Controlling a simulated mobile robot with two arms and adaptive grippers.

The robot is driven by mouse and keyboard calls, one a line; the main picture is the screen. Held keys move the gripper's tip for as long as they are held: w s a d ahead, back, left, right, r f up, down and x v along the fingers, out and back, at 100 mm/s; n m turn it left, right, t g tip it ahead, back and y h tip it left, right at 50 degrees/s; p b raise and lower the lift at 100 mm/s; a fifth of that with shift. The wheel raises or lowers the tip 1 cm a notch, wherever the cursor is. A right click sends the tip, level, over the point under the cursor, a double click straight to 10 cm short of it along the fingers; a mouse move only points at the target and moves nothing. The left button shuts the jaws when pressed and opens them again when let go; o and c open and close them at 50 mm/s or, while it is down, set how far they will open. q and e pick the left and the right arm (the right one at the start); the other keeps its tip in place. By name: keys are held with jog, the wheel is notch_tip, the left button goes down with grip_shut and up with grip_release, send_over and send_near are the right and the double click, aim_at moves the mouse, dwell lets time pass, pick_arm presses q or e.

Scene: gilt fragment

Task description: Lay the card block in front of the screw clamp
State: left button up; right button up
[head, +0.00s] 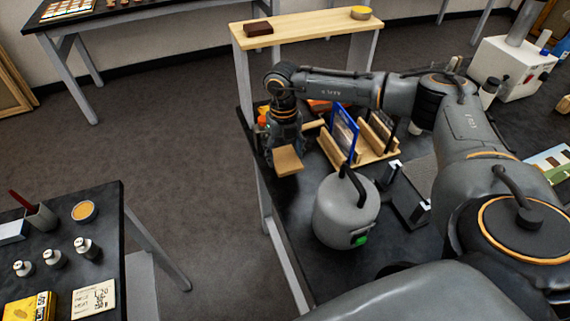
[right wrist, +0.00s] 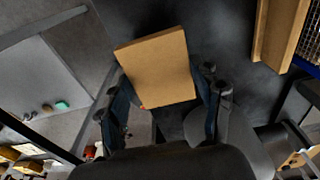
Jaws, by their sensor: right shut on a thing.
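The card block (head: 288,160), a flat tan block, is between the fingers of my right gripper (head: 286,146), near the left edge of the dark table. The right wrist view shows the card block (right wrist: 158,66) close up, with one finger of my right gripper (right wrist: 163,92) on each side. The gripper is shut on it. I cannot tell whether the block touches the table top. I cannot clearly make out the screw clamp; my right arm hides part of the table. My left gripper is not in view.
A wooden rack (head: 378,152) with a blue-framed panel (head: 344,132) stands right of the block. A grey canister (head: 346,212) stands nearer. A wooden shelf (head: 310,32) rises behind. Orange items lie partly hidden behind my gripper. Another table (head: 125,235) is at left, across open floor.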

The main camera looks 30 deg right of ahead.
aim_at(285, 157)
jog(key=shift+f, duration=0.65)
notch_tip(285, 157, down, 3)
jog(key=shift+f+p, duration=0.1)
jog(key=shift+p, duration=0.4)
jog(key=shift+f, duration=0.3)
jog(key=o, duration=1.1)
jog(key=shift+o, duration=0.2)
jog(key=shift+r, duration=0.35)
jog(key=shift+w+r, duration=0.1)
jog(key=shift+r, duration=0.15)
jog(key=r+b, duration=0.1)
jog(key=r, duration=0.2)
jog(key=r+b, duration=0.1)
jog(key=r, duration=0.3)
jog(key=r+b, duration=0.1)
jog(key=r, duration=0.3)
jog(key=shift+w+d+r, duration=0.1)
jog(key=shift+w, duration=0.2)
